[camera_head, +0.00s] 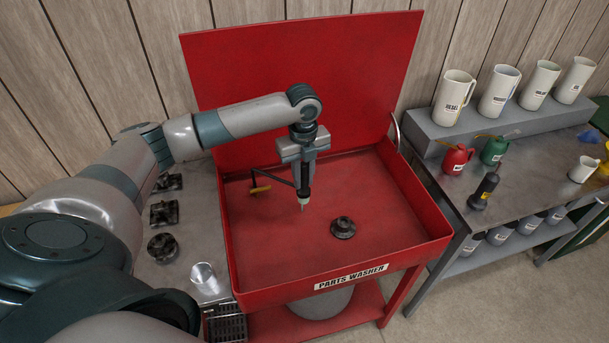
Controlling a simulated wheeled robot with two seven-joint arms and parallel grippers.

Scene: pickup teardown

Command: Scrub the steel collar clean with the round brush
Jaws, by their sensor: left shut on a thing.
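A dark, grimy round collar (343,228) lies flat in the red basin of the parts washer (280,272), right of its middle. My left gripper (304,168) points down over the basin, left of and behind the collar. It is shut on the round brush (304,196), which hangs upright with a dark handle and a pale lower end with a thin tip. The brush is apart from the collar. Its upper part is hidden by the gripper. My right gripper is not in view.
A spout with a yellow handle (260,189) stands close left of the brush. The red lid (300,60) is up behind. Dark parts (163,213) and a metal cup (204,278) stand on the left bench. Jugs (455,97) and oil cans (457,159) stand right.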

